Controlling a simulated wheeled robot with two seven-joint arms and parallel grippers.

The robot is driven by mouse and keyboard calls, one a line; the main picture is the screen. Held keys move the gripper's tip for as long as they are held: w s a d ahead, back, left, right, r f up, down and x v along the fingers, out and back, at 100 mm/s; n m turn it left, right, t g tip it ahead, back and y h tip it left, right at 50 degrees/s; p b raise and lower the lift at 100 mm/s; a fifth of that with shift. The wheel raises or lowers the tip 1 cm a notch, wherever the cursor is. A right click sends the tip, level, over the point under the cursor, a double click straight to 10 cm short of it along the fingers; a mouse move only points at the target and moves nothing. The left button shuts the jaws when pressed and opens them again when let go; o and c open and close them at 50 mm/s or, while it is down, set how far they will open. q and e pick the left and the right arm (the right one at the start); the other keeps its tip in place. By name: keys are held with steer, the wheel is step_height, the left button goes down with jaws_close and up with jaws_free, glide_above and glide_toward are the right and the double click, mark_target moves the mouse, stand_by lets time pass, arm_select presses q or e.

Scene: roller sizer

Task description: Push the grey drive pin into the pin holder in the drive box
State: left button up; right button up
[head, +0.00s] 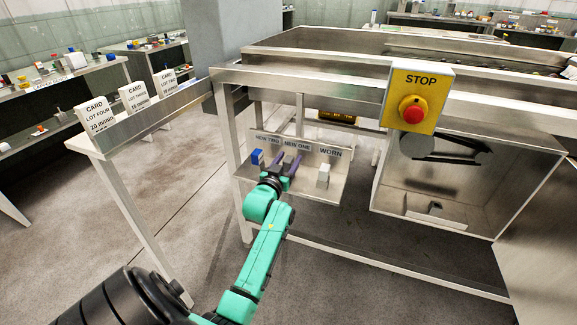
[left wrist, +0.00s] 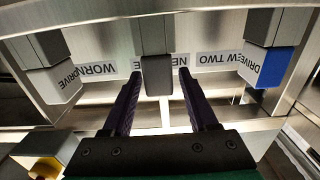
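The grey drive pin (left wrist: 157,75) shows in the left wrist view at the middle place, under the partly covered NEW ONE label. My left gripper (left wrist: 158,80) is open, with one dark finger on each side of the pin and gaps showing between. In the head view my left gripper (head: 287,161) reaches over the pin shelf (head: 314,191) and hides most of this pin. The drive box (head: 467,190) is the open metal box at right. A small bracket, apparently the pin holder (head: 433,208), sits on its floor. My right gripper is not in view.
A blue-ended pin (head: 257,156) stands at NEW TWO and a pale pin (head: 323,175) at WORN, close on either side of my gripper. A yellow STOP box (head: 416,97) hangs on the frame above the drive box. Lot cards (head: 133,97) stand on the left ledge.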

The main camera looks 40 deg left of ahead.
mark_target(289, 158)
arm_select(q)
jaws_close()
step_height(289, 158, up, 20)
steer(key=p, duration=0.3)
